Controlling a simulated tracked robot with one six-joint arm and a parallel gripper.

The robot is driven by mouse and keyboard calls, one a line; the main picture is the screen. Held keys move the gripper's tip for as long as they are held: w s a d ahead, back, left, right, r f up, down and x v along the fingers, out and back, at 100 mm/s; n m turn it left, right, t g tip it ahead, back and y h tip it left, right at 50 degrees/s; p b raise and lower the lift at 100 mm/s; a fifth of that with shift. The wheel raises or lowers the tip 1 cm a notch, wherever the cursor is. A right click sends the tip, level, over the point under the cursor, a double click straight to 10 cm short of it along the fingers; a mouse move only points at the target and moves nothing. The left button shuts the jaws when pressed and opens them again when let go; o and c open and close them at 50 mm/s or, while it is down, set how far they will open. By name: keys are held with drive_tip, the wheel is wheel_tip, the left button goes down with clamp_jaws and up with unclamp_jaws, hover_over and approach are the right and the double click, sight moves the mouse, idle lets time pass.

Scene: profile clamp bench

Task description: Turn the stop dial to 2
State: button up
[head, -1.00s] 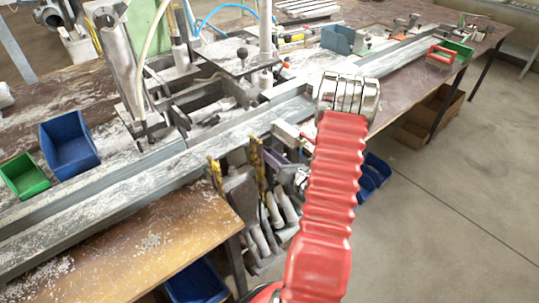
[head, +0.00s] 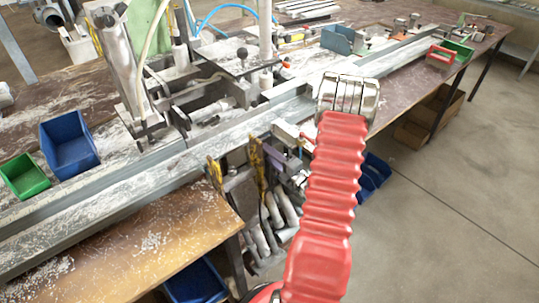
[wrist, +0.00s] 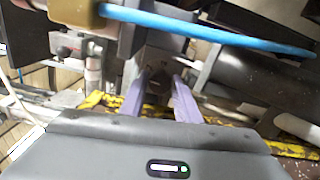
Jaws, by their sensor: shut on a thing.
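My gripper (wrist: 160,88) shows in the wrist view as two purple fingers pointing forward, a small gap apart at the tips. They are shut on a small dark part that I take to be the stop dial (wrist: 160,67). Its face, marks and number cannot be read. In the head view my red arm reaches to the front edge of the bench. A purple finger (head: 293,163) shows there beside the rail, and the dial is hidden behind my arm and gripper.
A long grey rail (head: 165,180) runs along the bench, with a clamp frame behind. A blue hose (wrist: 210,28) crosses close above the fingers in the wrist view. Yellow-black bars (head: 257,160) and white-handled tools (head: 285,207) hang at the front edge. Floor at right is clear.

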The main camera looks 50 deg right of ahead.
drive_tip(key=m, duration=0.5)
drive_tip(key=shift+d+f, duration=0.15)
drive_tip(key=shift+f, duration=0.05)
drive_tip(key=shift+s, duration=0.1)
drive_tip(key=o, duration=0.8)
drive_tip(key=shift+c, duration=0.2)
drive_tip(key=s+a, duration=0.1)
drive_tip(key=s, duration=1.2)
drive_tip(key=shift+s+a, duration=0.3)
drive_tip(key=shift+a, duration=0.05)
